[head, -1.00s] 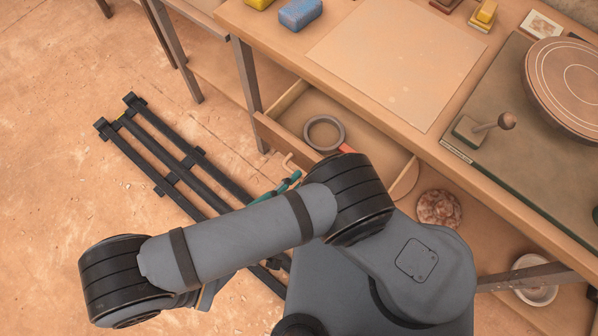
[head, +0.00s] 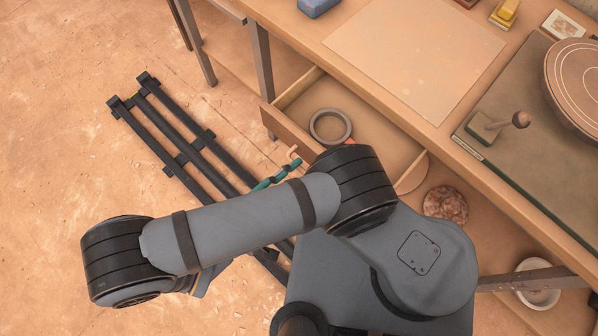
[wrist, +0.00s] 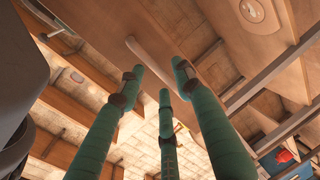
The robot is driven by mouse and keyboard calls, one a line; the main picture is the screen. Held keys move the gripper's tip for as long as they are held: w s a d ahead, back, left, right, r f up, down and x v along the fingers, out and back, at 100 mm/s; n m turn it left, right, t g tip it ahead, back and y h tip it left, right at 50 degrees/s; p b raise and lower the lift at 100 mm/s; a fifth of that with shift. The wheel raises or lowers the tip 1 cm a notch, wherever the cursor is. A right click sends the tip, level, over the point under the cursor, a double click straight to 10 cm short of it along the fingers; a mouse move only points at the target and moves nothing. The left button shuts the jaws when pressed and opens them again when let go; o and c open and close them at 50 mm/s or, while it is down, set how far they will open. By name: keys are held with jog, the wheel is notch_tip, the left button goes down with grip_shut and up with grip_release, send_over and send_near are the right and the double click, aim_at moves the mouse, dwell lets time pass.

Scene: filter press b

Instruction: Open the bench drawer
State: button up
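The bench drawer (head: 385,138) stands partly pulled out from under the bench top in the head view. A grey ring (head: 330,126) lies inside it. Its pale bar handle (head: 293,153) sticks out from the front, and also shows in the wrist view (wrist: 150,60). My gripper (head: 293,164) is at the handle in the head view, partly hidden by my arm. In the wrist view my gripper (wrist: 158,82) has three green fingers spread apart, with the handle across the gap at their tips. I cannot tell whether they touch it.
The bench top holds a pale board (head: 415,55), a blue block (head: 318,5) and a green mat (head: 535,160) with a knobbed tool (head: 520,119). Black rails (head: 172,135) lie on the floor at left. A mottled round object (head: 445,205) and a white bowl (head: 537,290) sit below the bench.

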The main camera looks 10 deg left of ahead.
jog(key=shift+s+a, duration=0.1)
dwell(0.3)
jog(key=v, duration=1.1)
jog(key=shift+s+a, duration=0.2)
jog(key=shift+s, duration=0.15)
